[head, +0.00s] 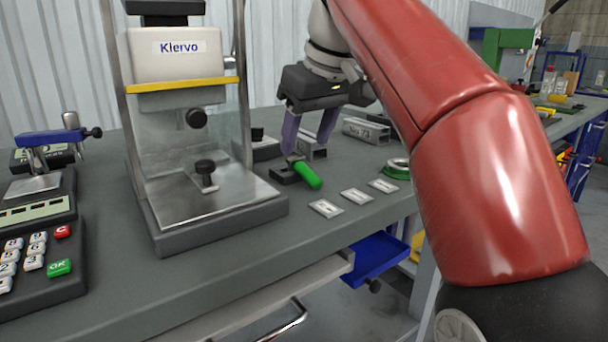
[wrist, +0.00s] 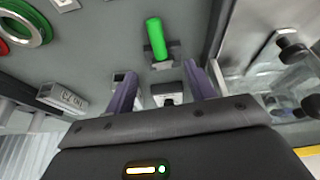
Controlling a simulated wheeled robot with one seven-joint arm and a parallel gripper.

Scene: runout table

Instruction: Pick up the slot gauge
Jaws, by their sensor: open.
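A green-handled piece (head: 307,175) with a dark block at its base lies on the bench top, below and in front of my gripper. It also shows in the wrist view (wrist: 156,38), beyond the fingertips. A small grey metal block with a notch (head: 313,151) stands just behind it, partly hidden by a finger; a similar block shows between the fingers in the wrist view (wrist: 168,93). I cannot tell for sure which piece is the slot gauge. My gripper (head: 307,143) points down with its purple fingers apart and empty; it also shows in the wrist view (wrist: 164,74).
The Klervo press (head: 175,62) stands close left, its metal base (head: 218,202) near the gripper. A marked metal block (head: 366,130) and a green ring (head: 397,168) lie right. Small labelled plates (head: 326,208) lie along the bench's (head: 300,235) front edge. A keypad device (head: 38,240) stands far left.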

